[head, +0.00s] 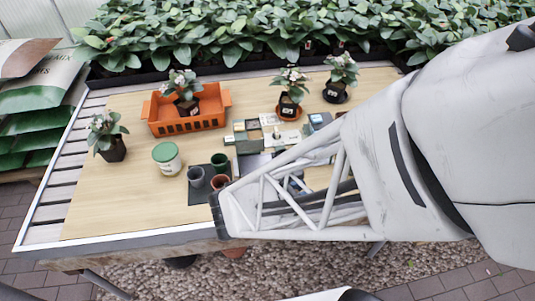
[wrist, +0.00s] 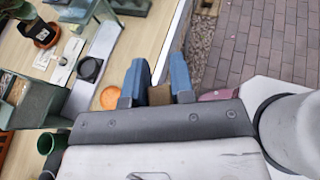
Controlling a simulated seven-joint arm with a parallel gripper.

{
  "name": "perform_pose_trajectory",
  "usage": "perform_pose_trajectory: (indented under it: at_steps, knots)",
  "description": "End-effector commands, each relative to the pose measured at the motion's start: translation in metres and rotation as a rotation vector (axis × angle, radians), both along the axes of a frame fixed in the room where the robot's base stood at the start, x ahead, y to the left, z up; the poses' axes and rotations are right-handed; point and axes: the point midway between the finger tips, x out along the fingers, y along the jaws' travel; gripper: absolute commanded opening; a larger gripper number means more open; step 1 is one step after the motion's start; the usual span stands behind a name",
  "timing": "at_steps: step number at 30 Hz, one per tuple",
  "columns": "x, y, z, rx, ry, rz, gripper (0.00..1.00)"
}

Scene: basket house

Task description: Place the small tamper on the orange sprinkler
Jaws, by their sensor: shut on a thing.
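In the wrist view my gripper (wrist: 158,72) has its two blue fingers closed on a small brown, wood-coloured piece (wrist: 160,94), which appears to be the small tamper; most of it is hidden. An orange round piece (wrist: 109,97), likely the orange sprinkler, lies on the table just left of the left finger, partly covered by the gripper. The held piece is apart from it in the picture, to its right. In the head view my arm covers the gripper and both of these things.
A black round piece (wrist: 90,69) and a grey-green box (wrist: 38,106) stand left of the gripper. The table's edge runs close by, with brick paving (wrist: 252,45) beyond. An orange crate (head: 187,128), a green-lidded tub (head: 167,159) and potted plants stand across the table (head: 130,205).

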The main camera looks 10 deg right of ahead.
Motion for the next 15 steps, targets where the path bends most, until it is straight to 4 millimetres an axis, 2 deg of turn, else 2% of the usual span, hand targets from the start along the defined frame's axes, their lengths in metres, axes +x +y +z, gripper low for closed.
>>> perform_pose_trajectory:
  at_steps: [3,6,15]
  knots:
    - [0.000,0.000,-0.017,-0.001,0.003,0.000,0.00]
    - [0.000,0.000,-0.023,0.000,0.001,-0.001,0.00]
    - [0.000,0.000,-0.024,0.000,0.000,0.000,0.00]
